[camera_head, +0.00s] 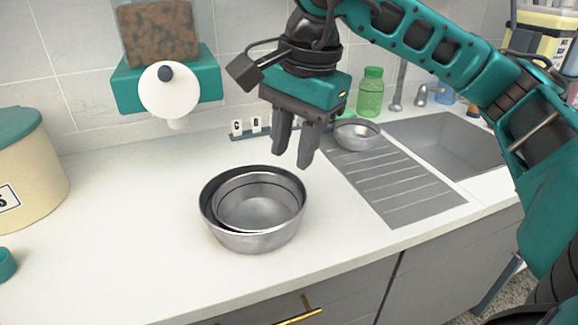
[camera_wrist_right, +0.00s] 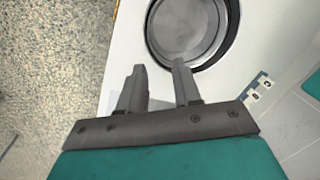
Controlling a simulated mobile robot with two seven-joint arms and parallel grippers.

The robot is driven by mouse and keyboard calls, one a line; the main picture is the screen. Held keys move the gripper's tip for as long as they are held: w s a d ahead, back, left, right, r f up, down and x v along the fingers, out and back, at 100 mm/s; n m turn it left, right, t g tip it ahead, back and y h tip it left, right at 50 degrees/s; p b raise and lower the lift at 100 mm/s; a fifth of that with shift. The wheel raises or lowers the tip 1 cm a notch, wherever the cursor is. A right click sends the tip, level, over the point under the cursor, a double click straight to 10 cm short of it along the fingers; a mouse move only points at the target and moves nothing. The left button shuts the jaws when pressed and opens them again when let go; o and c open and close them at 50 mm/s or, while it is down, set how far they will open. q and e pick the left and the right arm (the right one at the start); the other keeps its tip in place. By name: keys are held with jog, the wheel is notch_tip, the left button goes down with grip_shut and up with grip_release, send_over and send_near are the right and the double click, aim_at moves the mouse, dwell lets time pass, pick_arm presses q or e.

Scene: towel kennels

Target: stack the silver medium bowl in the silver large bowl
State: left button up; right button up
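The silver large bowl (camera_head: 252,241) stands upright on the white counter. The silver medium bowl (camera_head: 260,203) sits inside it, its rim close to the large bowl's rim. The right wrist view shows the medium bowl (camera_wrist_right: 186,28) within the dark inner wall of the large bowl (camera_wrist_right: 232,22). My right gripper (camera_head: 290,160) is open and empty, above and to the right of the bowls. Its two fingers (camera_wrist_right: 160,80) stand apart with nothing between them. It does not touch either bowl. My left gripper is not in view.
A smaller silver bowl (camera_head: 357,134) stands by the drainboard (camera_head: 398,185), beside the sink (camera_head: 445,146). A green bottle (camera_head: 370,95) is behind it. A cream bin with a teal lid (camera_head: 25,165) stands at left. The counter in front of the bin is mostly clear.

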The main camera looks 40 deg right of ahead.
jog(key=r, duration=0.4)
jog(key=shift+s+d+r, duration=0.1)
jog(key=shift+s+r, duration=0.25)
jog(key=shift+r, duration=0.05)
